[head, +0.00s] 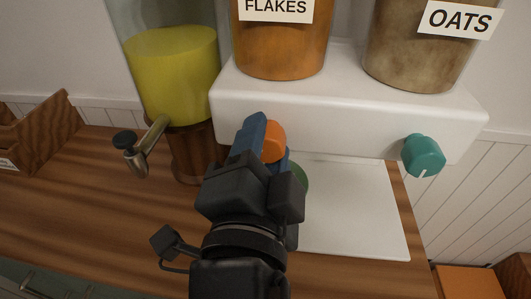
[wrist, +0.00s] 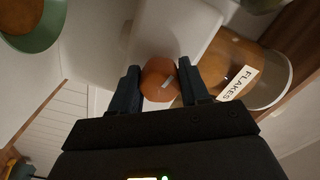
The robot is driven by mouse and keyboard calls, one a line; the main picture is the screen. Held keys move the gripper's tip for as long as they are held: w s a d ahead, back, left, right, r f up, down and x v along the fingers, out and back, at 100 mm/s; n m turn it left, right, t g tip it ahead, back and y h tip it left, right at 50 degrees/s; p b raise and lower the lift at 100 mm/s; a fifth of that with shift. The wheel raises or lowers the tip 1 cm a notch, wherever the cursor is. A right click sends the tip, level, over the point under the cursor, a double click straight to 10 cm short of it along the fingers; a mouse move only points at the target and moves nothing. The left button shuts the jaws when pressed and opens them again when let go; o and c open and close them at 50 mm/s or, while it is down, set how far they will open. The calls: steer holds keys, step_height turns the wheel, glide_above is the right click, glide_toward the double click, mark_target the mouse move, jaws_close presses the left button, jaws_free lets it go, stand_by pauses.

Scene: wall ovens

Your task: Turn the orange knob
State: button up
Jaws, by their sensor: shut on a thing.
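The orange knob (head: 273,143) is on the front of the white dispenser (head: 340,118), below the container labelled FLAKES (head: 280,45). In the head view my gripper hides part of the knob.
A teal knob (head: 424,156) is on the dispenser's right, under the OATS container (head: 420,55). A drink dispenser (head: 172,72) with yellow liquid and a metal tap (head: 143,147) stands left. A green round thing (head: 299,178) is partly hidden behind my gripper. Wooden counter (head: 95,205) shows at left.

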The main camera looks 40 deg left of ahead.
steer(key=shift+f+m+b, duration=0.1)
steer(key=shift+m+b, duration=0.5)
steer(key=shift+m, duration=0.9)
steer(key=o, duration=1)
steer(key=shift+o, duration=0.2)
steer(key=b+v, duration=0.1)
steer(key=v, duration=0.6)
steer(key=shift+s+b, duration=0.3)
steer(key=shift+s, duration=0.1)
steer(key=shift+d, duration=0.15)
